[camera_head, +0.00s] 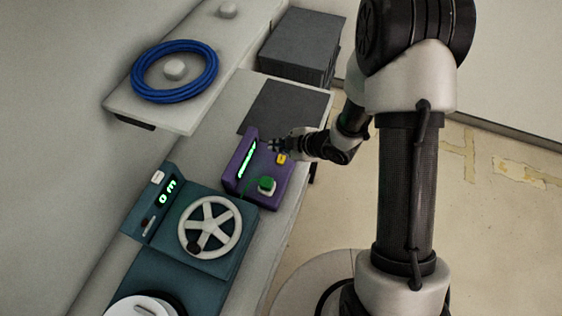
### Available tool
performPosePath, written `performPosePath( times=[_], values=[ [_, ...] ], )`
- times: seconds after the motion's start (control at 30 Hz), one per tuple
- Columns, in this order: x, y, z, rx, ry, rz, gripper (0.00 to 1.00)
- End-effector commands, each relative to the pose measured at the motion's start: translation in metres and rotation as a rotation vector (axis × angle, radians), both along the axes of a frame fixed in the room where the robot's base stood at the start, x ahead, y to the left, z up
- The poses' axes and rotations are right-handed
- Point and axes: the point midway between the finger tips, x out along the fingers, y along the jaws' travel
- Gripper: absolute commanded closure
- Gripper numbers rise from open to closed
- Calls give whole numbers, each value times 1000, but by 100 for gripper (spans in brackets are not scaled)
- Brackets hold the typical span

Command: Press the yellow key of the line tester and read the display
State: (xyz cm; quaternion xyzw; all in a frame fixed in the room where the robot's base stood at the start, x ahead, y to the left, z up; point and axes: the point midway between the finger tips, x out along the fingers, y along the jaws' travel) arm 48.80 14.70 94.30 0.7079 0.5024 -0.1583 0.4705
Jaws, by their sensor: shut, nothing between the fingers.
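The line tester is a purple box (273,194) on the bench, with a lit green display (246,160) on its raised back panel. I cannot read characters on the display at this angle. My gripper (272,145) is shut and empty, beside the yellow key at the tester's far end. Whether it touches the key or the panel I cannot tell.
A teal unit (222,255) with a white handwheel (209,226) and a lit display (167,192) stands close in front of the tester. A dark flat mat (285,107) lies behind it. A blue cable coil (174,96) rests on a shelf at the left.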

Motion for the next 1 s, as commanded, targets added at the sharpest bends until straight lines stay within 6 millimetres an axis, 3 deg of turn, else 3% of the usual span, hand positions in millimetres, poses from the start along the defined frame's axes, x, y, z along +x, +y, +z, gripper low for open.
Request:
performPosePath(
  times=[0.1, 0.3, 1.0],
  values=[
    [0, 0, -24, -1, 0, -1, 100],
    [1, 0, -41, 0, -1, -1, 100],
    [0, 0, -42, 0, 0, 0, 100]
  ],
)
